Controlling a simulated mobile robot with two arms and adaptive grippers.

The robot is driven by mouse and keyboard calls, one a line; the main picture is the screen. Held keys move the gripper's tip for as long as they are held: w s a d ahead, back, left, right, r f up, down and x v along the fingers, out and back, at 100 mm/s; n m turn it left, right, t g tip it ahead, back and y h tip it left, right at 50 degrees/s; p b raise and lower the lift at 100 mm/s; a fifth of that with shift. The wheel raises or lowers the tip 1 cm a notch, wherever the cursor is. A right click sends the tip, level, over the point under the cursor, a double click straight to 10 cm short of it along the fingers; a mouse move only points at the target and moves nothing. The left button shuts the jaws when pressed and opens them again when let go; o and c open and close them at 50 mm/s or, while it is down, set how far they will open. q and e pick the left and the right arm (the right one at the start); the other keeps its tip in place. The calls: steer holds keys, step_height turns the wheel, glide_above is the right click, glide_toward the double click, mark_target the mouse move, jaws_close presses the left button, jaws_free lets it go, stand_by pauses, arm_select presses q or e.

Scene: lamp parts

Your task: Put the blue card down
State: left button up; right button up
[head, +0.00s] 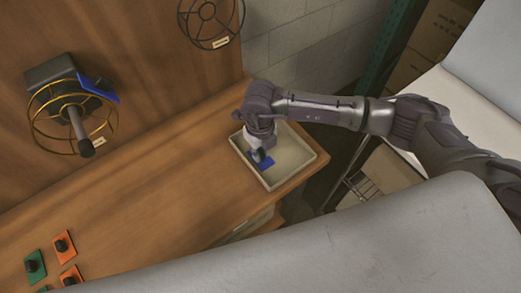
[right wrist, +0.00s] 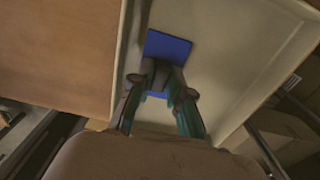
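The blue card (head: 266,163) is inside the light tray (head: 286,179) at the right end of the wooden table. In the right wrist view the blue card (right wrist: 167,46) is near the tray's left wall, flat or nearly so. My right gripper (head: 259,153) points down into the tray. I cannot tell whether the card touches the tray floor. My left gripper is not in view.
Orange cards (head: 64,246) and a green card (head: 35,266) with black knobs lie at the table's lower left. A wire-caged lamp (head: 73,116) with a blue piece behind it is on the wooden panel, and another cage (head: 210,22) is above. The table's middle is clear.

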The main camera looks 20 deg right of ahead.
mark_target(260, 152)
steer(key=o, duration=0.3)
steer(key=shift+r, duration=0.1)
steer(key=shift+r, duration=0.2)
steer(key=shift+w+r+b, duration=0.1)
steer(key=shift+r+b, duration=1.2)
steer(key=shift+r, duration=4.6)
